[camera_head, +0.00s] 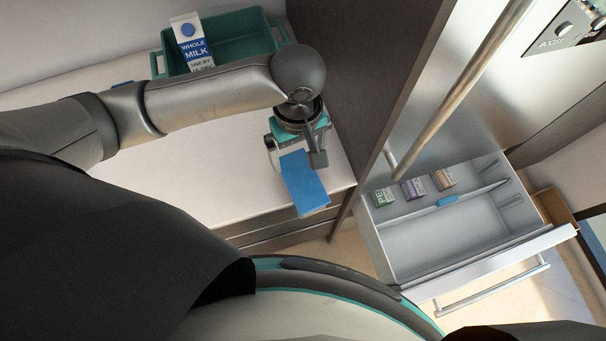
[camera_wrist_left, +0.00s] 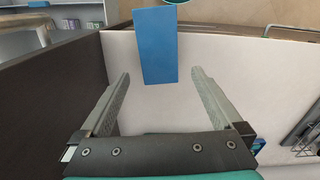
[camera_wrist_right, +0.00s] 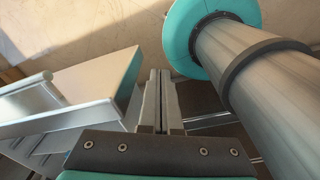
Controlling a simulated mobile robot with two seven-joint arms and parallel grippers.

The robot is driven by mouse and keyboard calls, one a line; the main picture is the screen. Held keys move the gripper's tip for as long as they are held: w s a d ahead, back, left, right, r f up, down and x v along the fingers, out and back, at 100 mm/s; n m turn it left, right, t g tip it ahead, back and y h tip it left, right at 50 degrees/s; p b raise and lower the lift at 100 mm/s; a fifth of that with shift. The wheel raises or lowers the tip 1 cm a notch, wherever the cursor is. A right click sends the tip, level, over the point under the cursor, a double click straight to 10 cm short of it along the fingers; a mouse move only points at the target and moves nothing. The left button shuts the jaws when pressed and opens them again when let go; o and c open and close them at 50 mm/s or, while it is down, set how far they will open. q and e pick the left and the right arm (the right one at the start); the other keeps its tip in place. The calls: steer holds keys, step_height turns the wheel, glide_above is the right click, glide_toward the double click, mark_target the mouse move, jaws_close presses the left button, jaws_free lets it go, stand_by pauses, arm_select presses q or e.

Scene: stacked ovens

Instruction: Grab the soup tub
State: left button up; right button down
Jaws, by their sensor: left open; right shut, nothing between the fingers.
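A blue, flat-topped rectangular thing (camera_head: 303,182) lies at the front edge of the white counter. No label shows on it, so I cannot tell for sure that it is the soup tub. My left gripper (camera_head: 297,160) is open just above and behind it. In the left wrist view the blue thing (camera_wrist_left: 155,45) shows ahead of the open left fingers (camera_wrist_left: 160,74), its near end close to the fingertip line. Nothing is held. My right gripper (camera_wrist_right: 160,74) is shut and empty, seen only in its own wrist view.
A teal bin (camera_head: 248,35) with a milk carton (camera_head: 193,45) stands at the back of the counter (camera_head: 215,165). A dark panel (camera_head: 365,80) rises right of my left gripper. Further right, an open drawer (camera_head: 435,255) holds small boxes (camera_head: 415,187) at its back; its front is clear.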

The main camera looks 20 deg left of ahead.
mark_target(301, 177)
arm_select(q)
step_height(301, 177, down, 3)
steer(key=shift+f, duration=1.05)
step_height(301, 177, down, 5)
steer(key=shift+w+r+b, duration=0.1)
steer(key=shift+r+b, duration=0.05)
steer(key=shift+b, duration=0.3)
arm_select(e)
steer(key=shift+w+f, duration=0.5)
steer(key=shift+w, duration=0.3)
arm_select(q)
steer(key=shift+c, duration=0.4)
steer(key=c, duration=0.9)
